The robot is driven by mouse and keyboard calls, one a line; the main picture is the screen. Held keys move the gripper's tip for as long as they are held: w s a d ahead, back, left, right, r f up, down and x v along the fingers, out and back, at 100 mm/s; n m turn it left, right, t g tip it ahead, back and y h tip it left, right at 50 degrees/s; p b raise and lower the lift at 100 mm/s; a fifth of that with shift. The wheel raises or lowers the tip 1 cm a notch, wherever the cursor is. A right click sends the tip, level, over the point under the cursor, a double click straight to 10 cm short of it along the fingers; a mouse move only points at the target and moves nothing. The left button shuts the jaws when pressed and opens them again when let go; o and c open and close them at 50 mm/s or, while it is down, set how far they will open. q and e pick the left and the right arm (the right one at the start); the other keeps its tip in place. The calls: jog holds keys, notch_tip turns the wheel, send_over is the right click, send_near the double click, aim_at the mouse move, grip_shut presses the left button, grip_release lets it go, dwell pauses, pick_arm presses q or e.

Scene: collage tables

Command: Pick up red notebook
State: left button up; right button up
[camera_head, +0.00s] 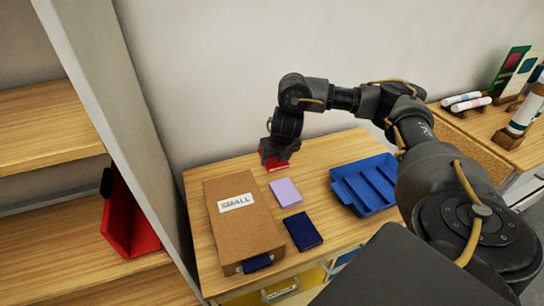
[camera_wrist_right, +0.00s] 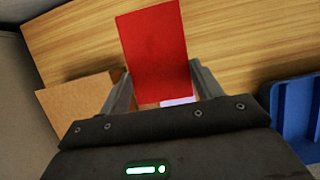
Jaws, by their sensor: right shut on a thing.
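The red notebook (camera_head: 276,163) is at the back of the wooden table, mostly hidden under my right gripper (camera_head: 272,152) in the head view. In the right wrist view the red notebook (camera_wrist_right: 154,55) stands out between the two fingers of my right gripper (camera_wrist_right: 160,82). The fingers are shut on its sides. Whether it still touches the table I cannot tell. My left gripper is not in view.
A brown box (camera_head: 241,222) labelled SMALL lies at the left of the table (camera_head: 318,172). A lilac notebook (camera_head: 286,192) and a dark blue notebook (camera_head: 303,230) lie beside it. A blue tray (camera_head: 365,184) is at the right. A shelf with a red bin (camera_head: 125,215) stands left.

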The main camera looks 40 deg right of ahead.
pick_arm(q)
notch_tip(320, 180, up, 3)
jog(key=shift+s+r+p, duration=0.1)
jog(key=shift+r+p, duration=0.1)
jog(key=shift+p, duration=0.95)
pick_arm(e)
jog(key=s+a+r, duration=0.3)
jog(key=s+r, duration=0.1)
jog(key=s, duration=0.5)
jog(key=shift+a+r, duration=0.15)
jog(key=shift+a, duration=0.05)
jog(key=shift+w, duration=0.1)
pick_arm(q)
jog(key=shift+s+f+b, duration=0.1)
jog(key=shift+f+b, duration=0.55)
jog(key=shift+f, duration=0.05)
pick_arm(e)
jog(key=a+r+m+g, duration=0.3)
jog(key=a+m, duration=0.6)
jog(key=m, duration=0.7)
jog(key=s+a+r+m+g+y, duration=0.1)
jog(key=a+r+m+g, duration=0.3)
jog(key=a+m, duration=0.4)
jog(key=m+g, duration=0.1)
jog(key=m, duration=0.6)
jog(key=shift+s+a+r+m+g+y, duration=0.25)
jog(key=shift+s+a+m+g+y, duration=0.05)
jog(key=shift+a+m+g, duration=0.1)
